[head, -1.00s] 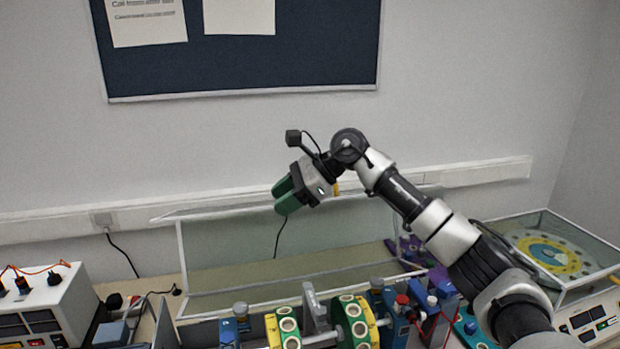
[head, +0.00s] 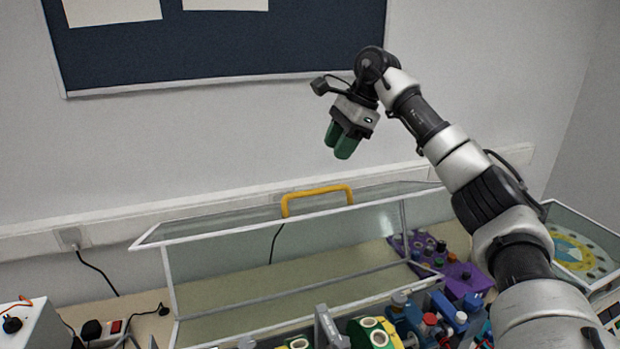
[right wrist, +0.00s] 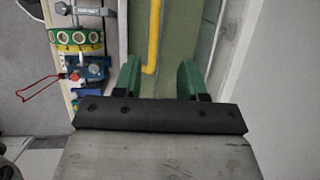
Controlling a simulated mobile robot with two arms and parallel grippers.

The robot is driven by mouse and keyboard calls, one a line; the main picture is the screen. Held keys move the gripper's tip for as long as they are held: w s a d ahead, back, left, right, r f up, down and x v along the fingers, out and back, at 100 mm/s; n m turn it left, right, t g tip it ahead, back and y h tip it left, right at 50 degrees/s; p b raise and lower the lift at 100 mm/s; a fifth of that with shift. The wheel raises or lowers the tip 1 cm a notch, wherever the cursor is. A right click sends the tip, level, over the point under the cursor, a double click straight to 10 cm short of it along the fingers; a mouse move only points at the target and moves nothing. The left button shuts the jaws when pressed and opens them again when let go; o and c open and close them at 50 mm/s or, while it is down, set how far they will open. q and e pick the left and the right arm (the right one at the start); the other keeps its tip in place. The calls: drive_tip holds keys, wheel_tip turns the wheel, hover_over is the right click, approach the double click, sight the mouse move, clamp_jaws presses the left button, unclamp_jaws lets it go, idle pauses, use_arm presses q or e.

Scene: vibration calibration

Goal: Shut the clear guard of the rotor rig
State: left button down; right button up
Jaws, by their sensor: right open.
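The clear guard (head: 225,264) has a thin white frame and stands raised open behind the rotor rig in the head view. Its yellow handle (head: 318,190) is on the guard's upper part. The rig's green and yellow rotor parts (head: 372,333) show at the bottom, cut off by the frame edge. My right gripper (head: 342,142) has green fingers, is open and empty, and hangs above the handle, a little to its right. In the right wrist view the yellow handle (right wrist: 153,40) appears between the open green fingers (right wrist: 157,78), lying beyond them. My left gripper is not in view.
A purple board with knobs (head: 440,262) lies to the right of the guard. A glass-sided case with a yellow and blue disc (head: 572,252) stands at far right. A white instrument box (head: 35,325) and a power strip (head: 103,330) are at left.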

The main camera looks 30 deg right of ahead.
drive_tip(key=p, duration=0.2)
hover_over(321, 189)
drive_tip(key=s+d, duration=0.1)
drive_tip(key=s, duration=0.1)
drive_tip(key=f, duration=0.5)
drive_tip(key=shift+w+d, duration=0.15)
drive_tip(key=shift+w, duration=0.1)
drive_tip(key=x, duration=0.3)
drive_tip(key=shift+w, duration=0.3)
drive_tip(key=shift+w+f+p, duration=0.15)
drive_tip(key=shift+f+p, duration=0.25)
drive_tip(key=shift+f, duration=0.3)
drive_tip(key=shift+c, duration=0.3)
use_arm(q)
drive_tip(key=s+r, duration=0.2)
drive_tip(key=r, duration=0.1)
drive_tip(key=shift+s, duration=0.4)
use_arm(e)
clamp_jaws()
